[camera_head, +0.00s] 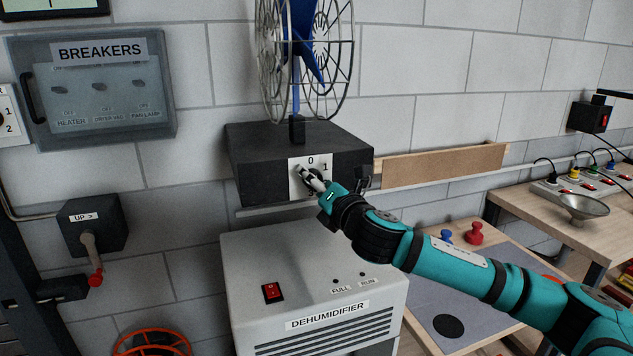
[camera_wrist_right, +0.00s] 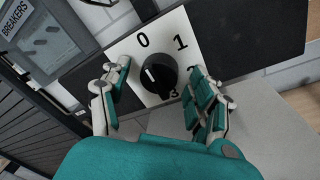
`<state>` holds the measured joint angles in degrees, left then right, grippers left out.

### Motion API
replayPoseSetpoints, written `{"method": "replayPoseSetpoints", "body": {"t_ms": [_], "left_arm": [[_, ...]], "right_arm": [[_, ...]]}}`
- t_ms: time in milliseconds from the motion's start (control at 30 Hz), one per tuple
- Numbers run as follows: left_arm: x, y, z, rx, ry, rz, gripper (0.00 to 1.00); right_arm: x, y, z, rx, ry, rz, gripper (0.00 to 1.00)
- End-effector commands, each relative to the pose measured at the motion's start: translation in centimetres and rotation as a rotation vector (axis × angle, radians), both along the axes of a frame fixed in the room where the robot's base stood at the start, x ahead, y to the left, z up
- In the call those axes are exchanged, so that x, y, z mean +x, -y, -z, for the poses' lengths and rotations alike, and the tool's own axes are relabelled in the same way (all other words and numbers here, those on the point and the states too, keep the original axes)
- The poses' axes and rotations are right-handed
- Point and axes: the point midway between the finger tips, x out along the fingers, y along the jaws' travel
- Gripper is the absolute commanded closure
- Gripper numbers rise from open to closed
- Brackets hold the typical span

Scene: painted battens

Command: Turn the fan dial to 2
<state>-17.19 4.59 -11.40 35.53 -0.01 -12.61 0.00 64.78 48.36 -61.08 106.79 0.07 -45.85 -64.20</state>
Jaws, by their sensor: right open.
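The fan dial (camera_wrist_right: 158,75) is a round black knob on a white plate (camera_wrist_right: 132,47) marked 0, 1, and 3; another mark at the right is partly hidden by a finger. A pale line shows on the knob's left part; I cannot tell exactly which number it indicates. The plate also shows in the head view (camera_head: 296,184) on the front of the fan's black base (camera_head: 262,165). My right gripper (camera_wrist_right: 160,98) is open, with one finger on each side of the dial and gaps between. In the head view, the right gripper (camera_head: 313,182) covers much of the dial.
The dehumidifier (camera_head: 250,255) stands below the fan base. The caged fan (camera_head: 305,60) rises above it. A breaker box (camera_head: 155,90) and an UP lever (camera_head: 90,245) are on the left wall. A bench (camera_head: 610,215) stands at the right.

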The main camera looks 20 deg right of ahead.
Motion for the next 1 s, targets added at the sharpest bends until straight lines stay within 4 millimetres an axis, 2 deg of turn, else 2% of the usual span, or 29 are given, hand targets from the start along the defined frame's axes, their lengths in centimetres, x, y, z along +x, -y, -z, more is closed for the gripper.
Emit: {"method": "replayPoseSetpoints", "body": {"t_ms": [167,600,1000], "left_arm": [[-0.01,0.08,0.02,-0.001,0.0,0.0,1.0],[-0.01,0.12,0.02,-0.001,0.0,0.001,1.0],[-0.02,0.12,0.41,-0.002,0.0,0.001,1.0]], "right_arm": [[0.0,-0.02,0.02,0.0,0.0,0.0,0.38],[-0.03,0.0,0.05,0.0,-0.001,0.0,0.93],[-0.04,-0.09,0.27,0.084,-0.005,-0.001,0.93]]}}
